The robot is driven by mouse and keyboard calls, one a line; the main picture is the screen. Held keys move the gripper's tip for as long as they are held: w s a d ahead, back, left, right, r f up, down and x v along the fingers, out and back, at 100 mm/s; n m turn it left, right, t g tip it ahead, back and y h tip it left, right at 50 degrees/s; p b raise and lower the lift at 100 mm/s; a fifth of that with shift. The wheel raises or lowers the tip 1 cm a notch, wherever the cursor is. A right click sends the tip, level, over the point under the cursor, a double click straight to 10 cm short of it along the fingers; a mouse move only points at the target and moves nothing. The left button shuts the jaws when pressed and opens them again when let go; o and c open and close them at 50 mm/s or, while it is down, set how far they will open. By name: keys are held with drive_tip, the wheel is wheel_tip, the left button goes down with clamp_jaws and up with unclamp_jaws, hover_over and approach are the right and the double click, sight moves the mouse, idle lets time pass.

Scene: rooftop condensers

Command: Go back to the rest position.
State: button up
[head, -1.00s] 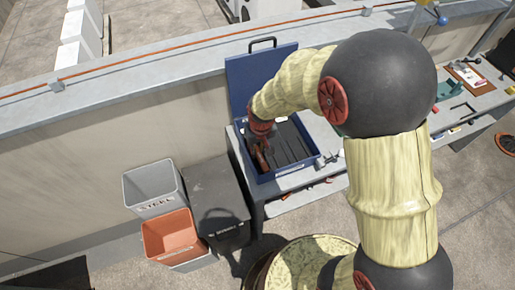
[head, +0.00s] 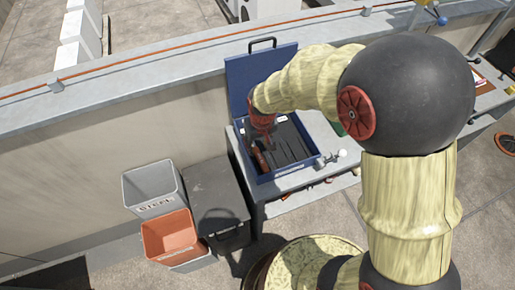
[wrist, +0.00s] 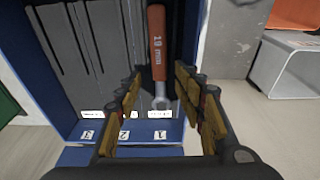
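My gripper (head: 260,138) is over the left part of an open blue tool case (head: 312,172) on the bench. In the wrist view its two fingers (wrist: 158,85) are spread apart with nothing gripped. A wrench (wrist: 157,45) with an orange handle marked "19 mm" lies in the slotted grey tray of the case. In the wrist view it shows between and beyond the fingers, apart from them. Its orange handle also shows in the head view (head: 261,160), partly hidden by the gripper. The other visible slots (wrist: 90,45) look empty.
A grey bin (head: 150,205) and an orange bin (head: 168,258) stand left of a dark box (head: 216,195). The case lid (head: 240,75) stands open near the parapet (head: 130,75). A silver object (head: 332,157) sits on the bench right of the case.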

wheel_tip(320, 180, up, 8)
drive_tip(key=s, duration=0.1)
drive_tip(key=shift+d, duration=0.25)
drive_tip(key=shift+r, duration=0.1)
drive_tip(key=shift+s, duration=0.1)
